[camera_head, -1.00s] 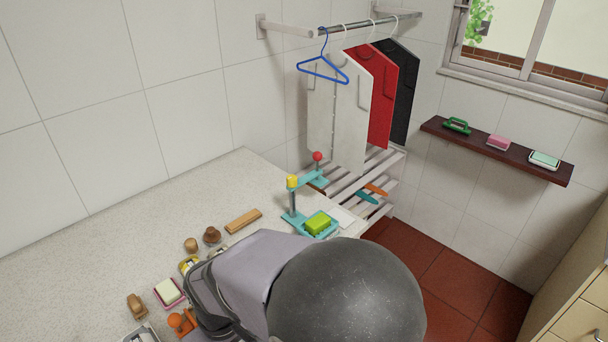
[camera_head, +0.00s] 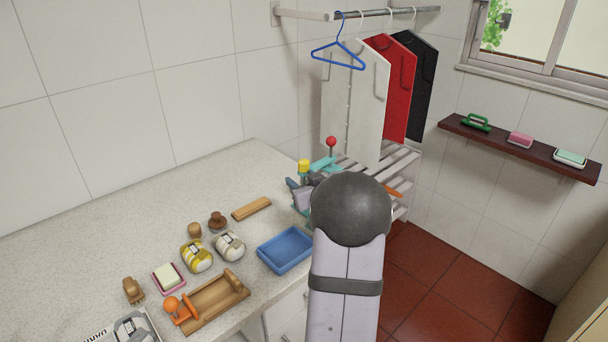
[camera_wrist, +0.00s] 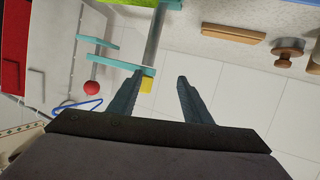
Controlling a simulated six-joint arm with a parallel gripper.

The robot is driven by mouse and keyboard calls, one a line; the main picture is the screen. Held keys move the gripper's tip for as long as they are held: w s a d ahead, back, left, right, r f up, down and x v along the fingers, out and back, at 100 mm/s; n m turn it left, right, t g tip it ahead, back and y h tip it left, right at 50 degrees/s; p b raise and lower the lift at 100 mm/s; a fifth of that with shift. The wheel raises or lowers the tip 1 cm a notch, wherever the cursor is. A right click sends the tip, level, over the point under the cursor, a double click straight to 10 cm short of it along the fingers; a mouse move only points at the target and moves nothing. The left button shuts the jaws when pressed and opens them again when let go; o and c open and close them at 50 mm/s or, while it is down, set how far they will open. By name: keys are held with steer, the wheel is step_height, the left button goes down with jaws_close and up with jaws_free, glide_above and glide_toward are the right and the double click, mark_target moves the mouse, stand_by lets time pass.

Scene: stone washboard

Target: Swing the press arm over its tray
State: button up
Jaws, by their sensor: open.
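The press has a grey post (camera_wrist: 156,38) with a yellow cap (camera_head: 304,166), and a teal press arm (camera_head: 323,163) ending in a red ball knob (camera_head: 331,141). The arm points back and right, toward the rack. In the wrist view, the teal arm (camera_wrist: 118,64) runs left from the post, with the red knob (camera_wrist: 91,88) hanging beside it. My gripper (camera_wrist: 160,78) is open and empty; its left fingertip appears close to the yellow cap (camera_wrist: 147,85), contact unclear.
A blue tray (camera_head: 285,251), a wooden bar (camera_head: 252,208), brushes and soap stand on the counter (camera_head: 120,220). A slatted rack (camera_head: 400,160) and hanging boards (camera_head: 355,95) are close behind the press. The counter's back left is clear.

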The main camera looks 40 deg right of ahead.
mark_target(306, 168)
steer(key=shift+s+d+r+t, duration=0.1)
steer(key=shift+s+d+t, duration=0.15)
steer(key=shift+d+t, duration=0.25)
steer(key=shift+s+d+r+t, duration=0.1)
steer(key=shift+s+d+t, duration=0.1)
steer(key=shift+d+t, duration=0.25)
steer(key=shift+s+d+r+t+y, duration=0.2)
steer(key=shift+s+d+t+y, duration=0.15)
steer(key=shift+s+t+y, duration=0.25)
steer(key=shift+s+r+t, duration=0.2)
steer(key=shift+s+t, duration=0.2)
steer(key=shift+t, duration=0.15)
steer(key=shift+p+x, duration=1.55)
steer(key=shift+x, duration=2.15)
jaws_close()
